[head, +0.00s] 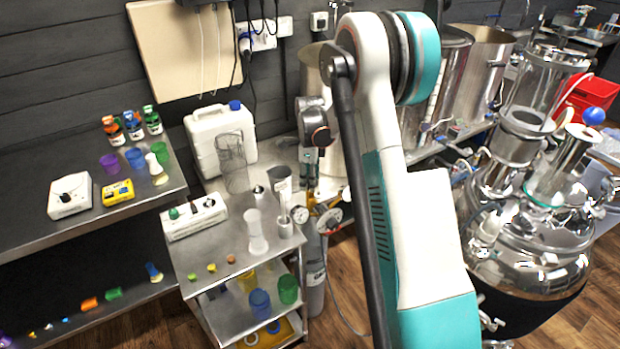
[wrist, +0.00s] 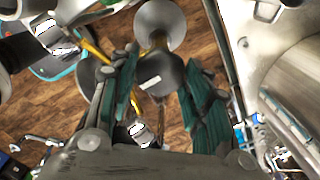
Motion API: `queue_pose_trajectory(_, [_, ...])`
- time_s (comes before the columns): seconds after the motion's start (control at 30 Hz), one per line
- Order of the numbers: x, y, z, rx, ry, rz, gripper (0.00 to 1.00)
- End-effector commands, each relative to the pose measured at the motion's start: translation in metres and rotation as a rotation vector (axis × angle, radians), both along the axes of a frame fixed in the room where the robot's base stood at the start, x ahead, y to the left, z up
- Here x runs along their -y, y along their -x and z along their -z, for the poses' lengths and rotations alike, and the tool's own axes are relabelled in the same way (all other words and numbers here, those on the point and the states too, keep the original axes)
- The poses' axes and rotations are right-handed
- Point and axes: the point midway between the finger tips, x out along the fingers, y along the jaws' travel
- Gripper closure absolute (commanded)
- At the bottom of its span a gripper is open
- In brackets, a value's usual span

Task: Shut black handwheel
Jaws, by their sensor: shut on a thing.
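In the wrist view, the black handwheel (wrist: 167,72) is a dark rounded piece between the two teal-padded fingers of my gripper (wrist: 160,100). The fingers are apart from each other and closed on it from both sides. Its lower part and the stem are partly hidden. In the head view, my gripper (head: 310,160) points down over the grey gas cylinder (head: 313,280), just behind my arm. The handwheel cannot be made out there.
A pressure gauge (head: 300,214) sits beside the cylinder top. A steel cart (head: 225,252) with glassware stands left of it. A white jerrycan (head: 218,138) is behind. Large steel vessels (head: 525,250) fill the right side. Wooden floor is clear in front.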

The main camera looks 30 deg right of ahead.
Motion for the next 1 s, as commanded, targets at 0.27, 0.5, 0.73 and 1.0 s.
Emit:
queue_pose_trajectory(0.27, [-0.0004,0.0005,0.0008,-0.001,-0.001,0.06,0.8])
queue_pose_trajectory(0.5, [-0.0004,0.0005,0.0008,-0.001,-0.001,0.068,0.8])
queue_pose_trajectory(0.73, [-0.0004,0.0005,0.0008,-0.001,-0.001,0.068,0.47])
queue_pose_trajectory(1.0, [-0.0001,0.0002,0.0003,-0.001,-0.001,0.067,0.36])
